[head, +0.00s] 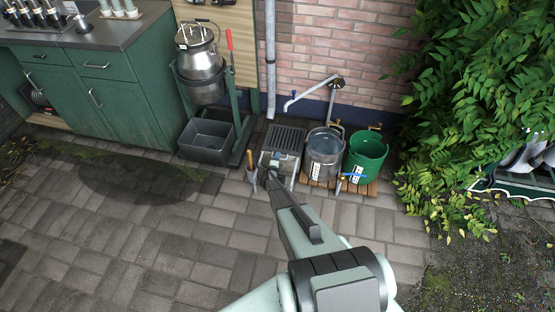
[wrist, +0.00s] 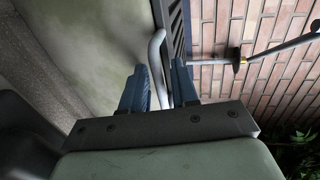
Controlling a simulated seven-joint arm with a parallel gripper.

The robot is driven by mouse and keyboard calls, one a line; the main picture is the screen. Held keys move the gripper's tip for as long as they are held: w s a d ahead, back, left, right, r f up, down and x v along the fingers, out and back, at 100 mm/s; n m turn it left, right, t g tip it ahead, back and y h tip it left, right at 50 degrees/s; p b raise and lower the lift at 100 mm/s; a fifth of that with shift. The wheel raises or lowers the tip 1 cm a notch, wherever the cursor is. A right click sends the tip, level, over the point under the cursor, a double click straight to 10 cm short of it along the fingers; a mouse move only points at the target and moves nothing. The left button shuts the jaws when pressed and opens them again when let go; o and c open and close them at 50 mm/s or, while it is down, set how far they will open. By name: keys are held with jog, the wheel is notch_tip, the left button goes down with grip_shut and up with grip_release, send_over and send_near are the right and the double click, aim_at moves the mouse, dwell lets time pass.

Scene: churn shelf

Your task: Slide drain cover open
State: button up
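The drain cover appears as a pale worn panel (head: 289,166) at the front of a dark slotted grate (head: 285,138), by the wall in the head view. The wrist view shows the pale greenish panel (wrist: 95,40) with a bent metal bar handle (wrist: 155,48) along its right edge, and a strip of the grate (wrist: 178,28) beyond. My gripper (head: 272,170) reaches the panel's near side. In the wrist view its two dark fingers (wrist: 160,88) stand apart, one on each side of the handle. I cannot tell whether either finger touches it.
A metal bucket (head: 325,152) and a green bucket (head: 367,155) stand close on the right. A grey tub (head: 206,137) and a metal churn on a stand (head: 200,65) are on the left. A wooden-handled tool (head: 251,168) is just left of the panel. Paving in front is clear.

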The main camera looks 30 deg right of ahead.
grip_shut()
jog(key=shift+a, duration=0.1)
dwell(0.3)
jog(key=f+v, duration=0.2)
jog(key=v, duration=1)
jog(key=shift+s+a+f, duration=0.15)
jog(key=shift+s+f, duration=0.05)
jog(key=shift+f, duration=0.05)
grip_release()
